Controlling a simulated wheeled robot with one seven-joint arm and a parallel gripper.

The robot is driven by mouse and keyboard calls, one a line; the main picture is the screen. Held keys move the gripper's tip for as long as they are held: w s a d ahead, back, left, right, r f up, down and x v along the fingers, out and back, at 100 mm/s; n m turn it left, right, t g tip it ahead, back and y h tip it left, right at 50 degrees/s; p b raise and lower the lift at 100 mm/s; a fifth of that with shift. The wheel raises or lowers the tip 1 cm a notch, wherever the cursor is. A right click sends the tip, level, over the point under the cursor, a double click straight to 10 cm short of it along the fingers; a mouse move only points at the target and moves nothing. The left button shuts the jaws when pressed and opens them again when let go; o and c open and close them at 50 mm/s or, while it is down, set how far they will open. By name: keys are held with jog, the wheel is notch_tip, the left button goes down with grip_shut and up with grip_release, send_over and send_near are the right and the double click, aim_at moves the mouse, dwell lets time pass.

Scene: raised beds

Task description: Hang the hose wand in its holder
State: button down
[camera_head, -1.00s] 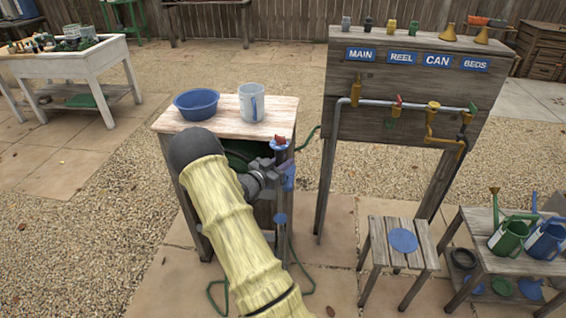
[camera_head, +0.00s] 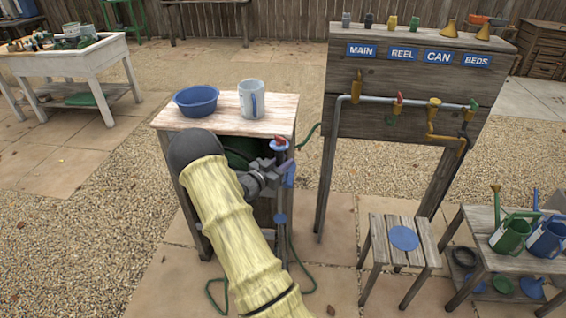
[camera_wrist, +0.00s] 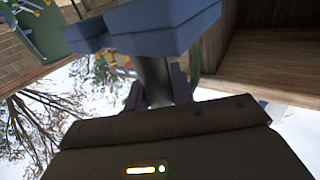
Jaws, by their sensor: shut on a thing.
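My gripper (camera_head: 275,178) is at the front right corner of the wooden cabinet. In the wrist view its fingers (camera_wrist: 158,90) close around a dark round shaft below large blue blocky parts. I take this to be the hose wand (camera_wrist: 153,75), whose blue part (camera_head: 289,173) shows beside my gripper in the head view. A blue ring with a red piece (camera_head: 280,144) sits at the cabinet's corner just above my gripper, and a blue disc (camera_head: 280,218) is below it. I cannot tell which piece is the holder. My arm hides much of the cabinet front.
A blue bowl (camera_head: 196,100) and a pale mug (camera_head: 251,99) stand on the cabinet top (camera_head: 225,118). A green hose (camera_head: 303,272) trails beside the cabinet. A pipe board (camera_head: 400,85) with taps, a stool (camera_head: 388,241) and a watering-can bench (camera_head: 486,246) stand to the right.

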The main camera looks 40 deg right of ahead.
jog(key=c, duration=1.1)
grip_release()
jog(key=a, duration=0.5)
jog(key=s+a, duration=0.1)
jog(key=a, duration=0.5)
jog(key=s+a, duration=0.1)
jog(key=a, duration=0.5)
jog(key=shift+a+b, duration=0.15)
jog(key=shift+b, duration=0.2)
